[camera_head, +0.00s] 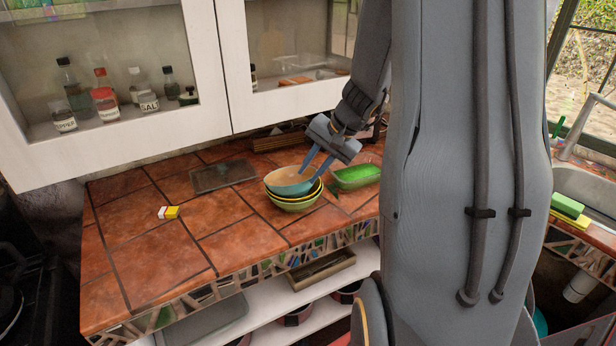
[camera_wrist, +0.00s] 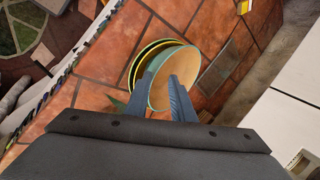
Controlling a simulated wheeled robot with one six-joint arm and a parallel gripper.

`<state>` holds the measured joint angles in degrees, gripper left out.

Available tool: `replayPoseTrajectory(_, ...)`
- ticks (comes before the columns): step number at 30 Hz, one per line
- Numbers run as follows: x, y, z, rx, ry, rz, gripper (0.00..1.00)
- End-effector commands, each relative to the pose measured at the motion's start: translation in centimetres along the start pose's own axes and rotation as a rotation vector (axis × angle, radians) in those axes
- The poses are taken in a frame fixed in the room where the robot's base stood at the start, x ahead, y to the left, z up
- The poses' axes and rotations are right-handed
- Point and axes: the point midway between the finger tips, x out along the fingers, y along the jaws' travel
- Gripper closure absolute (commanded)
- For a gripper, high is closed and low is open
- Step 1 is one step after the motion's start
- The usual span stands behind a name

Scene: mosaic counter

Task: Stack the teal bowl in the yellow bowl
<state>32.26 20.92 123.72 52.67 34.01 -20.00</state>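The teal bowl (camera_head: 288,188), with a tan inside, sits in the yellow bowl (camera_head: 312,194) on the tiled counter. Both rest on a green bowl (camera_head: 295,206), so the three form a stack. In the wrist view the teal bowl (camera_wrist: 190,73) is nearest the camera, and the yellow bowl's rim (camera_wrist: 136,66) shows as a crescent at its left. My gripper (camera_head: 307,175) is at the stack's right side. Its two blue fingers are apart in both views, with the teal rim between them in the wrist view (camera_wrist: 162,80). The fingertips' contact with the rim is unclear.
A green rectangular dish (camera_head: 357,177) stands close to the right of the stack. A dark flat tray (camera_head: 222,176) lies behind left, and a small yellow and white block (camera_head: 169,212) lies farther left. White wall cabinets (camera_head: 110,140) hang above the back. The counter's front left is clear.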

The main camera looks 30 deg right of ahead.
Motion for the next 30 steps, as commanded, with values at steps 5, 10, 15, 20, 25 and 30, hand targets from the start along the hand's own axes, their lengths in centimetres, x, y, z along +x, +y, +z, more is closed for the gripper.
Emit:
replayPoseTrajectory(5, -3.2, 0.0, -0.2, 0.0, 0.005, -0.002, 0.78)
replayPoseTrajectory(10, -6.2, 0.1, -0.2, 0.001, 0.004, -0.002, 0.78)
replayPoseTrajectory(15, -8.4, 0.1, -0.1, 0.0, 0.003, -0.001, 0.78)
replayPoseTrajectory(20, -9.3, 0.0, 0.2, -0.006, -0.002, 0.005, 0.78)
replayPoseTrajectory(25, -6.9, -0.1, 4.0, -0.117, -0.037, 0.086, 0.78)
replayPoseTrajectory(30, -3.0, 0.5, 11.2, -0.382, -0.079, 0.234, 0.78)
